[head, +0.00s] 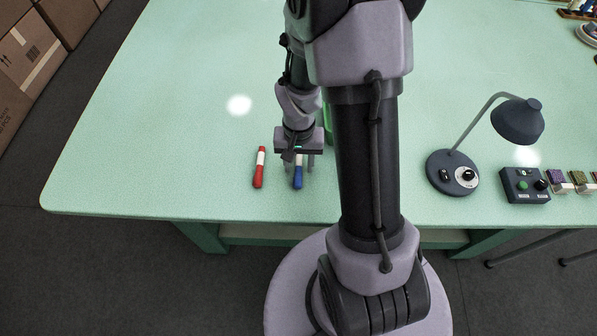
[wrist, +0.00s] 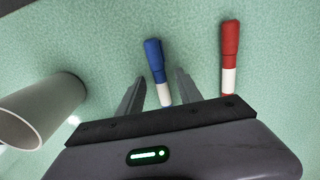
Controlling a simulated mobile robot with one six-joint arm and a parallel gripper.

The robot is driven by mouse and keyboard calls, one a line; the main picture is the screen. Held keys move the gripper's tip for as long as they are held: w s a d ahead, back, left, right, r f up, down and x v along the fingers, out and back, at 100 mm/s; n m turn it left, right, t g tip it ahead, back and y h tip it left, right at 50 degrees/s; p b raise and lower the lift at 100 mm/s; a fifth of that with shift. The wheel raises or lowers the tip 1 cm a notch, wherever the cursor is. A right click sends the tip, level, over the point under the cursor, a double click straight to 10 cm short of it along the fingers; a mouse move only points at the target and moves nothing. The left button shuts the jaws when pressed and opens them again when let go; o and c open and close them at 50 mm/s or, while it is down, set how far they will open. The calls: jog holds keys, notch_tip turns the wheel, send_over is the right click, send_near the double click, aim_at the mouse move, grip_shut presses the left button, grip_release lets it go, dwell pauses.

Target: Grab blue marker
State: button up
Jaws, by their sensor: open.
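The blue marker (head: 298,179) lies on the green table near its front edge, with a blue end and a white part. In the wrist view the blue marker (wrist: 155,62) lies between the two finger lines, its blue end beyond the fingertips and its white part partly hidden by my gripper's body. My gripper (head: 299,166) is over the marker. In the wrist view my gripper (wrist: 158,80) is open, with a finger on each side of the marker and gaps showing. Whether the fingers are down at the marker's height is unclear.
A red marker (head: 259,168) lies to the left of the blue one; in the wrist view it (wrist: 230,55) is at the right. A cup (wrist: 40,110) stands close on the other side. A desk lamp (head: 452,172) and a button box (head: 526,185) are at the right. The table's left is clear.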

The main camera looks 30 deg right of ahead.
jog(key=shift+f, duration=0.2)
grip_shut()
